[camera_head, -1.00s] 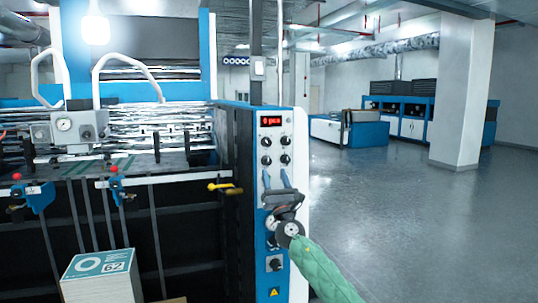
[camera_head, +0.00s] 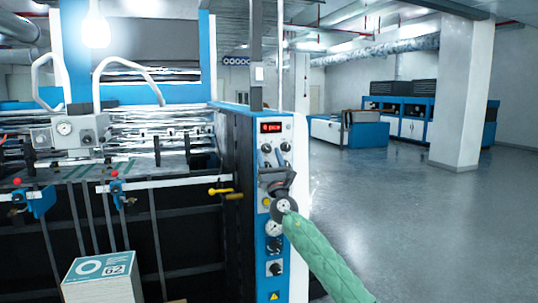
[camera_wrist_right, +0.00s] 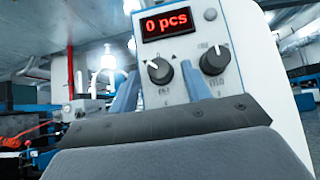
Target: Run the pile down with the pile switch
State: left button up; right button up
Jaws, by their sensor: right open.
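The blue and white control panel (camera_head: 293,225) stands at the centre of the head view, with a red "0 pcs" display (camera_head: 271,128). Two black knobs sit below the display; in the right wrist view they are a left knob (camera_wrist_right: 159,71) and a right knob (camera_wrist_right: 214,60). Their small labels are not clearly readable, so I cannot tell which is the pile switch. My right gripper (camera_wrist_right: 158,78) is open, its blue fingers in front of the panel near the left knob; contact cannot be told. My left gripper is not in view.
Lower on the panel are a gauge (camera_head: 274,228) and more knobs (camera_head: 275,268). A yellow handle (camera_head: 219,191) sticks out left of the panel. The machine (camera_head: 110,225) fills the left side. Open floor (camera_head: 390,220) lies to the right, with a pillar (camera_head: 460,90).

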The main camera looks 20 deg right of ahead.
jog(key=shift+w+r, duration=0.1)
jog(key=shift+w, duration=0.05)
jog(key=c, duration=1)
